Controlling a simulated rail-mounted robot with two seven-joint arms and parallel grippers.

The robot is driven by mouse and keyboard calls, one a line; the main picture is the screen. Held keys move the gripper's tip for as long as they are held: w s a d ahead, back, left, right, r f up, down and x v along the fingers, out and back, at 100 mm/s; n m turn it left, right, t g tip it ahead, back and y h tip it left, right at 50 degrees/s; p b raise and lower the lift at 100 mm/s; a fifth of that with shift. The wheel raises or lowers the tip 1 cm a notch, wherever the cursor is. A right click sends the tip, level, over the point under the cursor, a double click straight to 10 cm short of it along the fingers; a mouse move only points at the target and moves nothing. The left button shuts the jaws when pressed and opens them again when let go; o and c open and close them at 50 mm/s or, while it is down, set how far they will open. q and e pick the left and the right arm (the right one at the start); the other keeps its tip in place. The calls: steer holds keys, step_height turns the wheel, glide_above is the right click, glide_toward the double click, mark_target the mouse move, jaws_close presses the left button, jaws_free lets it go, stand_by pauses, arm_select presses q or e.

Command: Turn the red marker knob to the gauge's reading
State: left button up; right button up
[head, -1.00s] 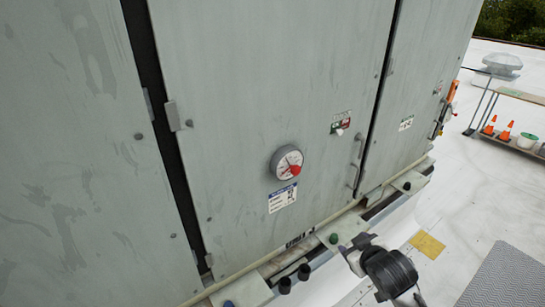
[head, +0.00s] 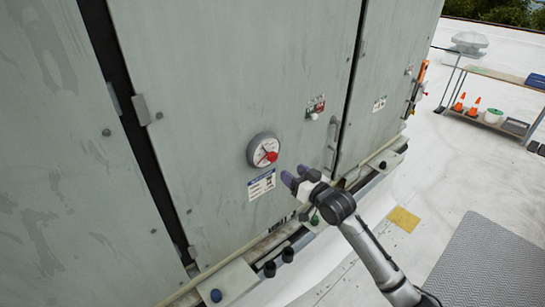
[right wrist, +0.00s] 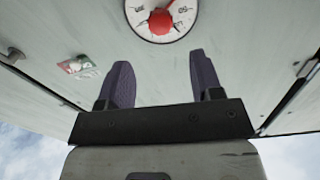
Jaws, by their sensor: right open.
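The round gauge (head: 262,149) with a white dial is mounted on the grey-green cabinet door. Its red marker knob (head: 271,156) sits on the dial face, and a thin dark pointer shows beside it. In the right wrist view the red knob (right wrist: 161,22) is at the top of the picture, beyond the fingertips. My right gripper (head: 296,178) is open and empty, just right of and below the gauge, apart from it. Its two purple fingers (right wrist: 160,72) point toward the gauge in the right wrist view. My left gripper is not in view.
A blue-and-white label (head: 262,184) is below the gauge. A red-and-white sign with a small switch (head: 315,107) and a door handle (head: 332,146) are to the right. A pipe and ledge run along the cabinet's base. A shelf with cones (head: 490,80) stands far right.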

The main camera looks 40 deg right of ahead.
mark_target(275, 158)
steer(key=w+p, duration=0.1)
steer(key=w, duration=0.9)
steer(key=shift+w, duration=0.3)
steer(key=c, duration=0.9)
